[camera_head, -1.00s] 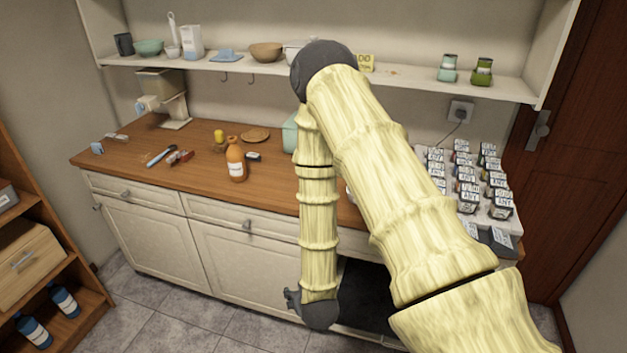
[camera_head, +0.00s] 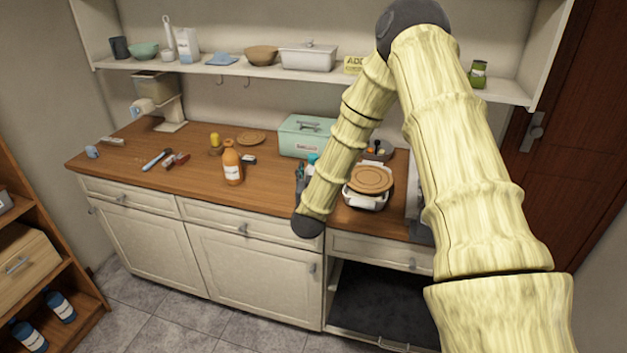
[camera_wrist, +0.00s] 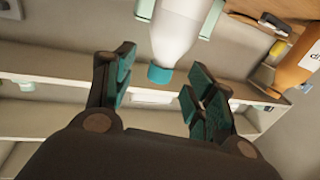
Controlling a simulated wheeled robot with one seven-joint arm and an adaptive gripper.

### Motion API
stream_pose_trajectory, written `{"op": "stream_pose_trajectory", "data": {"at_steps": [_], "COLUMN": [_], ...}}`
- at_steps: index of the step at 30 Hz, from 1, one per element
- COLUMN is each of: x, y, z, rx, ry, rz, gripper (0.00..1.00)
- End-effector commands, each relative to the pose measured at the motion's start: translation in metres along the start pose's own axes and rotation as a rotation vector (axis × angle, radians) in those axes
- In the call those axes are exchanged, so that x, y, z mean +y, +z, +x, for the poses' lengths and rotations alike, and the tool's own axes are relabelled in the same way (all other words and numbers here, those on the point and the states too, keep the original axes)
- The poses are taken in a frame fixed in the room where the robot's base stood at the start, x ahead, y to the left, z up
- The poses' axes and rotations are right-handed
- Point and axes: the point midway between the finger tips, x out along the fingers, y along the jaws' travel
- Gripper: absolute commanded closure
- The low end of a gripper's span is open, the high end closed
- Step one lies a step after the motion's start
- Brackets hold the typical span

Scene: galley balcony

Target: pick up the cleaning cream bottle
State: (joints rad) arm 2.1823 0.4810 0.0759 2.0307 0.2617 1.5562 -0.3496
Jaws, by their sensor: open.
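A white bottle with a teal cap (camera_wrist: 180,35), which looks like the cleaning cream bottle, shows upside down at the top of the wrist view. Its label is not readable. In the camera_head view only its teal cap (camera_head: 312,158) shows, behind my arm near the teal box. My gripper (camera_wrist: 157,76) is open and empty. In the wrist view its fingers are spread on either side of the bottle's cap, and I cannot tell how far off the bottle is. In the camera_head view my arm mostly hides the gripper.
An orange bottle (camera_head: 232,166) stands left on the wooden counter (camera_head: 205,187). A teal box (camera_head: 295,140) is behind the bottle cap. A container with a round brown lid (camera_head: 371,180) is close on the right. A wall shelf (camera_head: 225,70) runs above. The counter's front middle is clear.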

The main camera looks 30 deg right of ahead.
Motion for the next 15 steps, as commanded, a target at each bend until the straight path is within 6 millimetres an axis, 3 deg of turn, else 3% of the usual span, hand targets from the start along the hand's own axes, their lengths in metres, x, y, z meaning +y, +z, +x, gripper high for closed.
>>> {"op": "stream_pose_trajectory", "data": {"at_steps": [8, 15], "x": [-0.001, -0.003], "y": [-0.005, -0.008], "z": [0.016, 0.045], "rx": [-0.001, -0.001], "ry": [-0.001, 0.001], "rz": [0.001, 0.000], "gripper": [0.45, 0.45]}}
